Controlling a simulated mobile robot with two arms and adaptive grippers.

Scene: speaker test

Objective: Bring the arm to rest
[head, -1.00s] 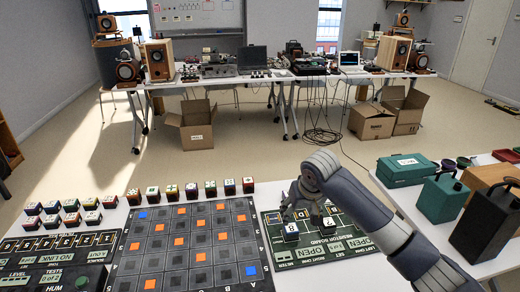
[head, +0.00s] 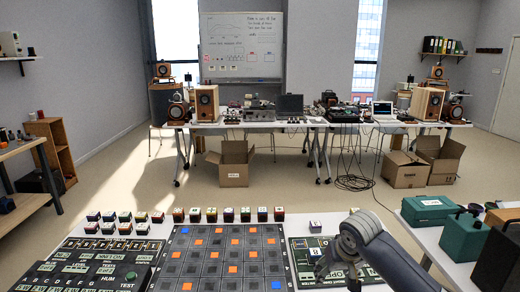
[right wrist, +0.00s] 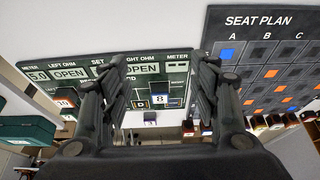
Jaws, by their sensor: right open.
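My right arm comes in from the right in the head view. Its grey gripper (head: 326,262) hangs over the green resistor board (head: 296,243), and its fingertips are small there. In the right wrist view the two dark fingers stand apart with nothing gripped between them. A block marked 8 (right wrist: 157,99) shows on the board beyond the gap, apart from the fingers. The board's panel reads OPEN on both its left and right sides. My left gripper is in neither view.
The dark seat plan grid (head: 230,258) with orange and blue squares lies left of the board. A row of small blocks (head: 228,214) stands behind it. Green cases (head: 435,210) stand on the right-hand table. Open floor lies beyond the near table.

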